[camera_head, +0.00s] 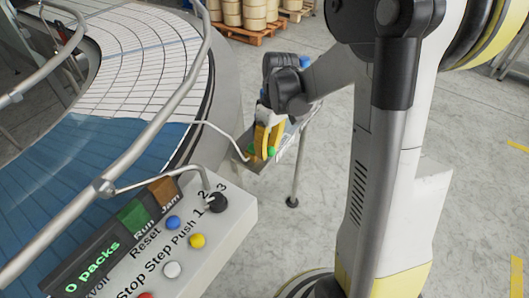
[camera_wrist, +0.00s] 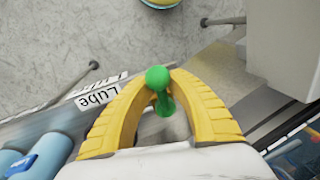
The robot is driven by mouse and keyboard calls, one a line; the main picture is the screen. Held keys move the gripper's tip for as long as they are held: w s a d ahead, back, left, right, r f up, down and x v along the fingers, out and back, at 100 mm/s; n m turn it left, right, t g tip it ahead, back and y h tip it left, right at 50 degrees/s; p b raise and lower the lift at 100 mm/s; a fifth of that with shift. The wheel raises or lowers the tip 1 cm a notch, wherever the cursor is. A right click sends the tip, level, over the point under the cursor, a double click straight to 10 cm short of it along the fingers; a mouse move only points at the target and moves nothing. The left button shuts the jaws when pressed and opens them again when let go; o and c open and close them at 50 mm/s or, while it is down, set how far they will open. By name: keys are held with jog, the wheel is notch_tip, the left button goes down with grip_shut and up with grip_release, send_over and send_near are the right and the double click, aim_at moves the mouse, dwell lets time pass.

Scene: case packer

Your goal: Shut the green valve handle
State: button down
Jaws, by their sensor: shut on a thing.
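The green valve handle (camera_wrist: 157,78) shows in the wrist view as a green ball-ended lever, between the tips of my yellow gripper fingers (camera_wrist: 160,92). The fingers are closed in on it from both sides. In the head view my gripper (camera_head: 265,140) is at the small metal panel (camera_head: 283,157) beside the conveyor, and bits of green (camera_head: 271,152) show at its fingertips. The valve body under the handle is mostly hidden by my fingers. A label reading "Lube" (camera_wrist: 97,97) is on the panel to the left of the handle.
A curved conveyor (camera_head: 150,60) with metal guard rails runs along the left. A control box (camera_head: 190,255) with several coloured buttons stands at the front. Blue cylinders (camera_wrist: 45,152) sit at lower left in the wrist view. Barrels on a pallet (camera_head: 245,32) stand behind; the floor at right is open.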

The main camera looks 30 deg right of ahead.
jog(key=shift+w+d+n, duration=0.1)
jog(key=shift+d+n, duration=0.05)
jog(key=shift+n, duration=0.15)
dwell(0.4)
jog(key=c, duration=1.1)
grip_release()
notch_tip(320, 180, up, 12)
jog(key=d, duration=0.2)
jog(key=shift+w, duration=0.45)
jog(key=shift+f, duration=0.1)
